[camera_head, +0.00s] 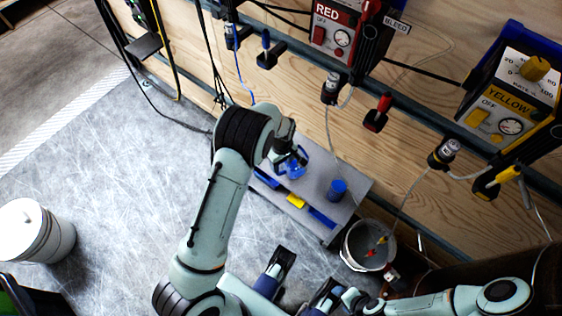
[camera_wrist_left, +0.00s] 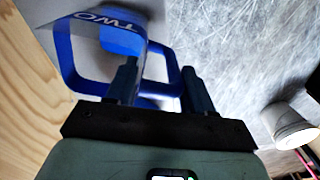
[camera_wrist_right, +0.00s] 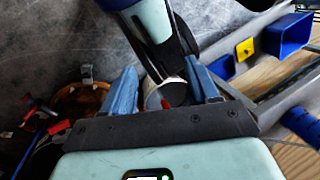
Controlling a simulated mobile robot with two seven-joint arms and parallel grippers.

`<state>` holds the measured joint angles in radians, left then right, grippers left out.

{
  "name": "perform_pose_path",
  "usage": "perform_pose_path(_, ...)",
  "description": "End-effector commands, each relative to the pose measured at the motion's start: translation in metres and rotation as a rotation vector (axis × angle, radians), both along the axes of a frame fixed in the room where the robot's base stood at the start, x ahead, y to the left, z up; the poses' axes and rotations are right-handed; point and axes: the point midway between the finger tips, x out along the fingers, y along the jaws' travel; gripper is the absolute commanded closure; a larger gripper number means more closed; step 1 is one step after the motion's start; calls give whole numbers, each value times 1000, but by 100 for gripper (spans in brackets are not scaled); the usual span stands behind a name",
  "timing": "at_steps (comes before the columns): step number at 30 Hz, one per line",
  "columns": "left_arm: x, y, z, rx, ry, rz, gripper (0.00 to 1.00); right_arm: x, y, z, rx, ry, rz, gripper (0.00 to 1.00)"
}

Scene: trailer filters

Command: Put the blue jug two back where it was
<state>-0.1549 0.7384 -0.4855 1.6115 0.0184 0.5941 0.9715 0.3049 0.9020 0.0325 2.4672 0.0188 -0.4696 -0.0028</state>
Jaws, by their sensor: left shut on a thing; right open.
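The blue jug two (camera_head: 294,166) is in my left gripper (camera_head: 286,148), over the grey bench (camera_head: 322,172) against the wooden wall. In the left wrist view the jug (camera_wrist_left: 148,36) shows a "TWO" label and a blue loop handle, with the left fingers (camera_wrist_left: 160,82) shut on the handle. The jug looks tilted in that view. I cannot tell whether its base touches the bench. My right gripper (camera_wrist_right: 164,86) is open, with nothing held between its fingers in the right wrist view.
A blue cylindrical container (camera_head: 337,190) stands on the bench, right of the jug. A grey bucket (camera_head: 368,246) stands right of the bench. A white bucket (camera_head: 36,232) stands left on open floor. Cables hang along the wall.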

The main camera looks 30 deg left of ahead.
Motion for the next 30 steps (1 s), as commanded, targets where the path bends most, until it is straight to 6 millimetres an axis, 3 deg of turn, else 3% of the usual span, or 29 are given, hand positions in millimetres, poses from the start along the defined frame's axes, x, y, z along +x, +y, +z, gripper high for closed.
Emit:
perform_pose_path(1, 0, 0, -3, 0, 1, 0, 97, 2, -1, -2, -2, -4, -2, 40)
perform_pose_path(2, 0, 0, -3, 0, 1, 0, 44, 3, -1, -2, -3, -7, -3, 40)
perform_pose_path(4, 0, 0, -2, 0, 1, 0, 22, 2, -1, -2, -2, -6, -3, 40)
perform_pose_path(13, 0, 0, -1, 0, 1, 0, 22, 1, -1, -1, -1, -4, -1, 40)
perform_pose_path(17, 0, 0, 9, 0, -1, -1, 22, -4, 2, 4, 4, 10, 4, 40)
perform_pose_path(30, 3, -1, 98, -1, -2, -1, 22, -23, 9, 26, 27, 66, 25, 40)
